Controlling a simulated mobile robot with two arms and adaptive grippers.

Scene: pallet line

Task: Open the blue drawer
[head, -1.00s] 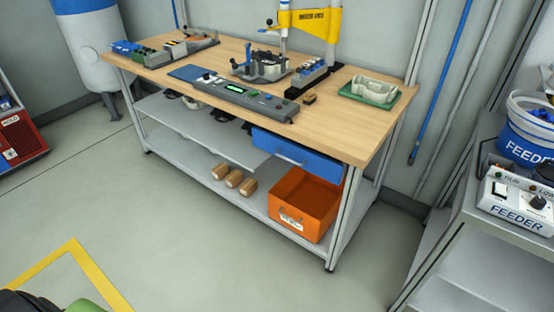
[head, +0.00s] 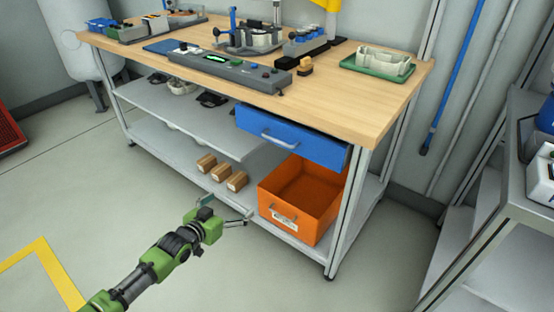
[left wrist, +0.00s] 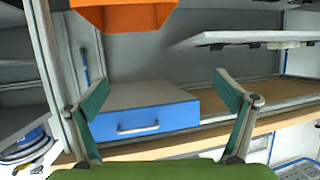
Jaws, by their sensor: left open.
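The blue drawer (head: 292,138) hangs under the right part of the workbench top, with a light bar handle (head: 280,141) on its front. No open interior of it shows. My left gripper (head: 228,208) is in front of the bench, lower than the drawer and to its left, with its fingers spread and empty. In the left wrist view the picture is upside down. There the blue drawer (left wrist: 150,119) and its handle (left wrist: 138,128) show between the open fingers of my left gripper (left wrist: 160,90), apart from them. My right gripper is not in view.
An orange bin (head: 300,195) stands on the lower shelf (head: 160,143) below the drawer, with wooden blocks (head: 222,173) to its left. The wooden bench top (head: 340,100) holds a grey control panel (head: 222,69) and a green tray (head: 375,66). The floor in front is clear.

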